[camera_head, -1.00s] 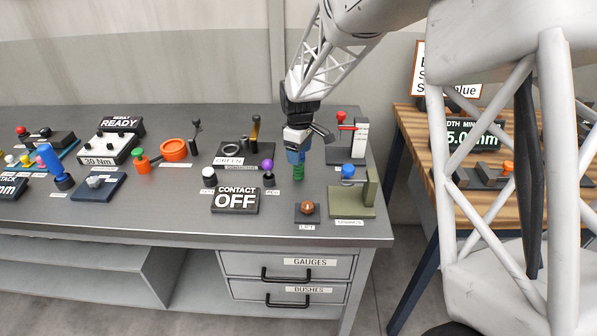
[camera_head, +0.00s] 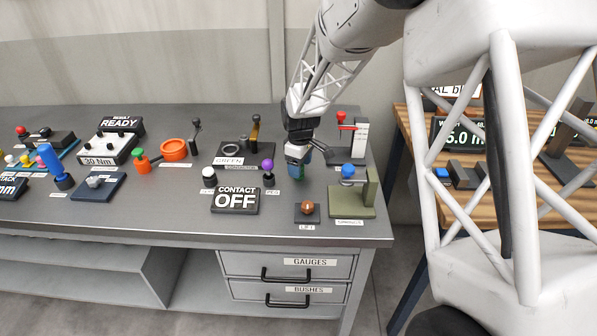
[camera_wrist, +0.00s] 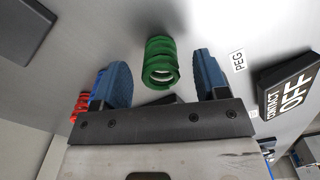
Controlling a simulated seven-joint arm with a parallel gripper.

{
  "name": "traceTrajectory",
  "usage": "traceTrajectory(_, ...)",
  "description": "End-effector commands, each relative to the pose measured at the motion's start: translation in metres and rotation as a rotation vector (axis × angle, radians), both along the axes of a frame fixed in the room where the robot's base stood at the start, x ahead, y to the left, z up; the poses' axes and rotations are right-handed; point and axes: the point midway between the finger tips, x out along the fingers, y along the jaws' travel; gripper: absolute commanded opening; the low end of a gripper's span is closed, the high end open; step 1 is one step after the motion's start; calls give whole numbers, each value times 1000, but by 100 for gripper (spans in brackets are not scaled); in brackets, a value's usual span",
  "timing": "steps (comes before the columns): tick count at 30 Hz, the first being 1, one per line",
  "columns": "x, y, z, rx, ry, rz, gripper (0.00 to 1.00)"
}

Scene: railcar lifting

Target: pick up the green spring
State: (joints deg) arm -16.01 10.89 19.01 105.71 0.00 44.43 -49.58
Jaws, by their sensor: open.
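The green spring (camera_wrist: 160,62) stands between the two blue fingertips of my gripper (camera_wrist: 160,80) in the wrist view, with a gap on each side. In the head view my gripper (camera_head: 297,162) is low over the bench, and its fingers cover most of the green spring (camera_head: 296,172). My gripper is open and points down around the spring.
A green stand with a blue ball (camera_head: 348,171) is close on the right. A purple-knobbed peg (camera_head: 268,166) and the CONTACT OFF sign (camera_head: 236,200) are on the left. A small block with a brown knob (camera_head: 307,208) sits in front. A red coil (camera_wrist: 80,105) shows in the wrist view.

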Motion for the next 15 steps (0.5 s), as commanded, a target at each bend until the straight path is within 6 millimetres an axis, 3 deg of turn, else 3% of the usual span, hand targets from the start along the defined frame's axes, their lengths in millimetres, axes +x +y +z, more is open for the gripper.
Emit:
traceTrajectory(6,0,0,-21,0,0,0,67)
traceTrajectory(15,0,0,-25,0,0,0,67)
